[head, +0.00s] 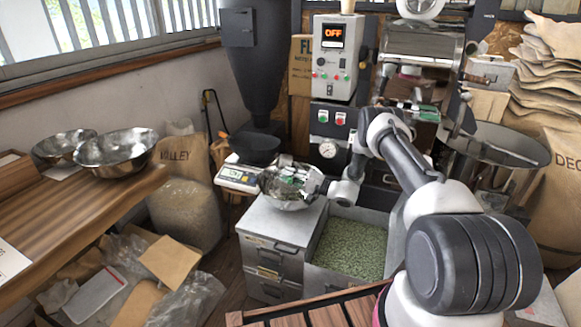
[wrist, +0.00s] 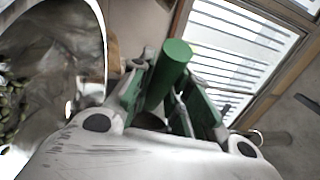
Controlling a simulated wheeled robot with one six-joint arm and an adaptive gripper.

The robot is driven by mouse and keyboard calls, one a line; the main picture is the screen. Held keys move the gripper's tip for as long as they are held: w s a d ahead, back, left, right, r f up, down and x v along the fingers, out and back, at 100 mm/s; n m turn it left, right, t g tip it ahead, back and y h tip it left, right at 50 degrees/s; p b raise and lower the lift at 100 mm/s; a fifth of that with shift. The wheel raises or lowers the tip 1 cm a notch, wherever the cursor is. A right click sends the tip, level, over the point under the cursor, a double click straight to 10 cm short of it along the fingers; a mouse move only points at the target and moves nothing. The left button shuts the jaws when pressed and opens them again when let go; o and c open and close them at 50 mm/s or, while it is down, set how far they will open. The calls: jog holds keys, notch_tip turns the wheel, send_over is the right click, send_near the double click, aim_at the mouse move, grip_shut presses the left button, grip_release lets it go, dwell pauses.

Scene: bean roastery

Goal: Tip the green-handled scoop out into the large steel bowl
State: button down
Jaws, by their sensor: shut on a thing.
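My gripper (head: 312,182) is shut on the green handle (wrist: 171,72) of the steel scoop (head: 284,190). In the head view the scoop is above the grey metal cabinet, left of the green-bean bin. In the wrist view the scoop's shiny hollow (wrist: 65,50) fills the left side, with green beans (wrist: 8,105) visible inside at the left edge. How full it is cannot be told. The large steel bowl (head: 116,152) stands on the wooden counter at the left, well apart from the scoop. A smaller steel bowl (head: 62,146) is behind it to the left.
A scale (head: 238,176) with a black pan (head: 254,148) sits close beside the scoop. The grey cabinet (head: 275,228) and open bean bin (head: 349,246) are below. The wooden counter (head: 70,200) has bare room in front of the bowls. Sacks and an open carton (head: 165,258) lie between.

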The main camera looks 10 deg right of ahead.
jog(key=shift+d+r+y, duration=0.1)
jog(key=shift+r+y, duration=0.2)
jog(key=shift+r, duration=0.05)
dwell(0.5)
